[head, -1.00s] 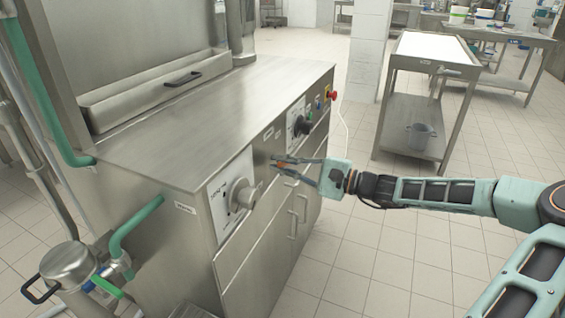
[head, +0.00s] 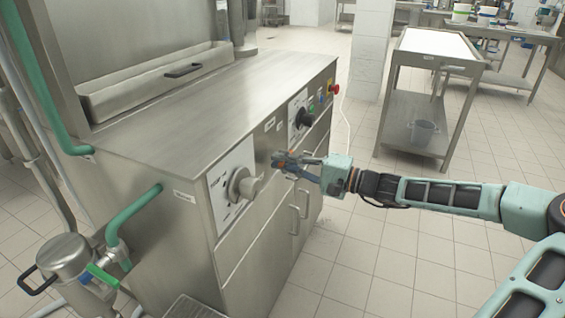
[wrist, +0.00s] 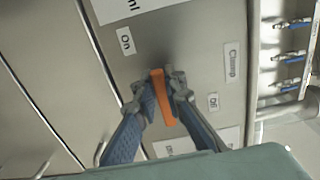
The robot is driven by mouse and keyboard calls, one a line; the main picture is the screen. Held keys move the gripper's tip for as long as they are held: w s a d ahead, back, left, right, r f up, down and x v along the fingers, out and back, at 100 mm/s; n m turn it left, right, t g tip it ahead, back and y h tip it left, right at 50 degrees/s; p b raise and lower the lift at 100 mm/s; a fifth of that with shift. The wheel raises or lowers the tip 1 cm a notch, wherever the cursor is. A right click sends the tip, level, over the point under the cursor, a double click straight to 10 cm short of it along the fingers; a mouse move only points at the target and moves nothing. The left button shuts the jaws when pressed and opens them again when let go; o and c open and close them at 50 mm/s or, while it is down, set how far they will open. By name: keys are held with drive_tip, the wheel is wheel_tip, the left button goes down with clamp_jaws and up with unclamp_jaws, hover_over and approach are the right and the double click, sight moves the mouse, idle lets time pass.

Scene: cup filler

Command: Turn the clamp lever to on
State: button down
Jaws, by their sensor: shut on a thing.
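The clamp lever (wrist: 162,98) is an orange bar on the steel front panel, seen in the wrist view between my fingers. The "On" label (wrist: 125,40) is at its upper left, the "Off" label (wrist: 213,102) to its right, and the "Clamp" label (wrist: 231,62) at its upper right. My gripper (wrist: 164,92) is shut on the lever, one blue finger on each side. In the head view my gripper (head: 281,160) is at the machine's front, between two dials, and its fingers mostly hide the lever.
A large grey dial (head: 239,187) is left of my gripper and a black dial (head: 303,118) is right of it. A red button (head: 335,88) is at the far corner. Door handles (head: 299,205) stick out below. A steel cart (head: 420,100) stands behind; the floor right of the machine is clear.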

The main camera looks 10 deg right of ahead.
drive_tip(key=shift+f, duration=0.1)
drive_tip(key=c, duration=2)
unclamp_jaws()
drive_tip(key=shift+d, duration=0.15)
drive_tip(key=v, duration=1.2)
